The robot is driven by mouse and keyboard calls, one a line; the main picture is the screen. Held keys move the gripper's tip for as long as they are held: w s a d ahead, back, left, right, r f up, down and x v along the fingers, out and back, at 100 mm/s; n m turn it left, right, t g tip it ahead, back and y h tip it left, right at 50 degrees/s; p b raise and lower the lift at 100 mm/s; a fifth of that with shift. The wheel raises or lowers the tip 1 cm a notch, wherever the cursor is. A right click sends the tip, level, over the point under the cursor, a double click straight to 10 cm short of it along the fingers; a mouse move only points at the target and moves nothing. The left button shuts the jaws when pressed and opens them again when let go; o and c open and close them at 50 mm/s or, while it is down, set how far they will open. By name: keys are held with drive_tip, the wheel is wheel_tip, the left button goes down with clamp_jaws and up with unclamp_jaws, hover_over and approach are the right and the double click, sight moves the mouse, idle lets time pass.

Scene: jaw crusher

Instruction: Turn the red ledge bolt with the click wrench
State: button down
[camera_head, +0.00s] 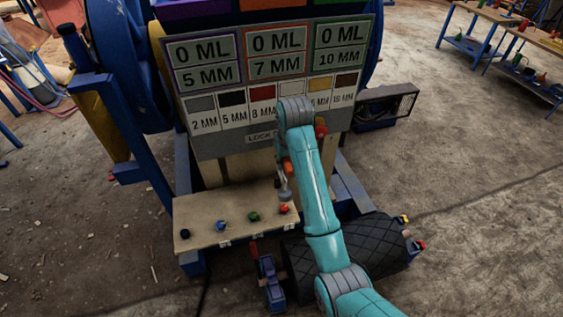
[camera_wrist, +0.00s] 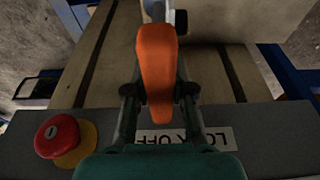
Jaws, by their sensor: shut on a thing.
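The click wrench has an orange handle (camera_wrist: 157,70) that fills the middle of the wrist view. My gripper (camera_wrist: 160,92) is shut on this handle, one finger on each side. In the head view, the orange handle (camera_head: 288,166) shows just left of my arm, with the grey wrench head (camera_head: 284,194) hanging below it.
Green (camera_head: 254,217), blue (camera_head: 221,226) and dark (camera_head: 184,233) bolts stand left along the ledge. The crusher's label panel (camera_head: 210,140) rises behind. A red button (camera_wrist: 57,135) sits on it beside the gripper. A black ribbed roller (camera_head: 375,245) lies to the right.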

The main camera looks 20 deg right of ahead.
drive_tip(key=shift+s+x, duration=0.2)
drive_tip(key=shift+x, duration=0.55)
drive_tip(key=shift+s+x, duration=0.15)
drive_tip(key=shift+x, duration=0.6)
drive_tip(key=shift+s+x, duration=0.2)
drive_tip(key=shift+x, duration=0.55)
drive_tip(key=shift+s+x, duration=0.15)
drive_tip(key=shift+x, duration=0.45)
drive_tip(key=shift+s+x, duration=0.15)
drive_tip(key=shift+x, duration=0.5)
drive_tip(key=shift+f, duration=1.1)
drive_tip(key=m+h, duration=0.1)
drive_tip(key=m, duration=0.4)
drive_tip(key=shift+a, duration=0.1)
drive_tip(key=shift+m, duration=0.3)
